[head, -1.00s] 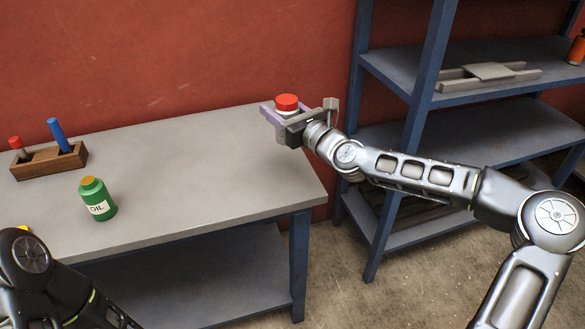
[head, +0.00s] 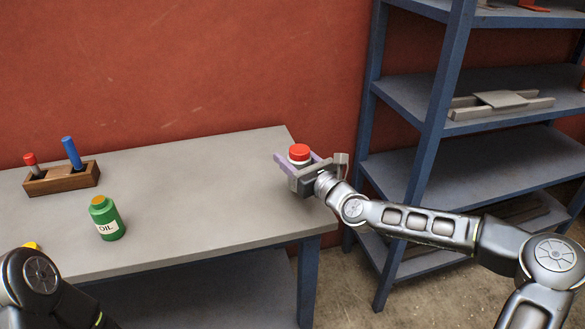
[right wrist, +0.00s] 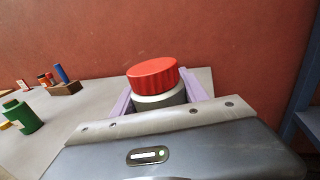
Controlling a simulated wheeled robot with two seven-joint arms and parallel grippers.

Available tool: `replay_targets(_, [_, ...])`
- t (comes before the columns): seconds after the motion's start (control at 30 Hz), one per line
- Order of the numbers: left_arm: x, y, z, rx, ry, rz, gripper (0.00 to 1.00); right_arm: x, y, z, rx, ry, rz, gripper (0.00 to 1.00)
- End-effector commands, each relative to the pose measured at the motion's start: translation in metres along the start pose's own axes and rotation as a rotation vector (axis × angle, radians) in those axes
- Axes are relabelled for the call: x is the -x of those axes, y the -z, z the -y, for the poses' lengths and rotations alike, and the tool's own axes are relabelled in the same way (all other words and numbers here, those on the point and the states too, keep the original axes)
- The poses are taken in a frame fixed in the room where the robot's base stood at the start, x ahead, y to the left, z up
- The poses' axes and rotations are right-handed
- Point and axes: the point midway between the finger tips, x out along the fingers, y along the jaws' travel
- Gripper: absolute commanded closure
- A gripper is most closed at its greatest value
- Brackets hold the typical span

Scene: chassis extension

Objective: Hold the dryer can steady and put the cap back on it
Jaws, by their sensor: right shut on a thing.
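A can with a ribbed red cap (head: 299,152), a white rim and a dark grey body (right wrist: 172,97) is between the pale purple fingers of my right gripper (head: 297,166). My right gripper is shut on this can, which I take to be the dryer can. It is near the table's right end, roughly upright. The red cap sits over the white rim; I cannot tell whether it is fastened. The fingers and the wrist hide the can's lower part, so I cannot tell whether it touches the table. My left gripper is out of view; only my left arm shows at lower left.
A green oil can (head: 106,218) with an orange-brown cap stands on the grey table (head: 200,190). A wooden holder (head: 62,180) with a red and a blue piece is at the back left. A yellow thing (head: 31,246) is partly hidden. Blue shelves (head: 445,125) stand right.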

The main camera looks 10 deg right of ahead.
Motion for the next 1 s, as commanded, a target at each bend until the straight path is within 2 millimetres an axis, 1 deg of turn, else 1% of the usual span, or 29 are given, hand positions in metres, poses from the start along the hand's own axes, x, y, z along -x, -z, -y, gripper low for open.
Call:
replay_targets(0.1, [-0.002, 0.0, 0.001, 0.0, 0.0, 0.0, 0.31, 0.0, 0.016, -0.001, -0.004, -0.001, -0.001, 1.0])
replay_targets(0.23, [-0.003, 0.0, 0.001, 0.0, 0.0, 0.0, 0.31, 0.0, 0.031, -0.001, -0.003, 0.0, 0.0, 1.0])
replay_targets(0.3, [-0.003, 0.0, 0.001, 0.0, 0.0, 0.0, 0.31, 0.0, 0.034, -0.001, -0.001, -0.001, 0.001, 1.0])
replay_targets(0.53, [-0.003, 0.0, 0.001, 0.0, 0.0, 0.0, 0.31, 0.0, 0.034, -0.001, -0.001, -0.001, 0.0, 1.0])
replay_targets(0.67, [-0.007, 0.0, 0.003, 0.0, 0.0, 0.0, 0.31, 0.0, 0.039, 0.0, -0.001, 0.0, 0.0, 1.0])
replay_targets(0.7, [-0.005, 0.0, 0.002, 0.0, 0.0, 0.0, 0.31, 0.0, 0.037, 0.0, -0.001, 0.0, 0.0, 0.45])
replay_targets(0.93, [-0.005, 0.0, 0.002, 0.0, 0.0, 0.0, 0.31, 0.0, 0.037, 0.0, -0.001, 0.0, -0.001, 0.27])
replay_targets(1.0, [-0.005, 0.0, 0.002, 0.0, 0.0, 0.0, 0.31, 0.0, 0.037, 0.0, -0.001, 0.0, -0.001, 0.27])
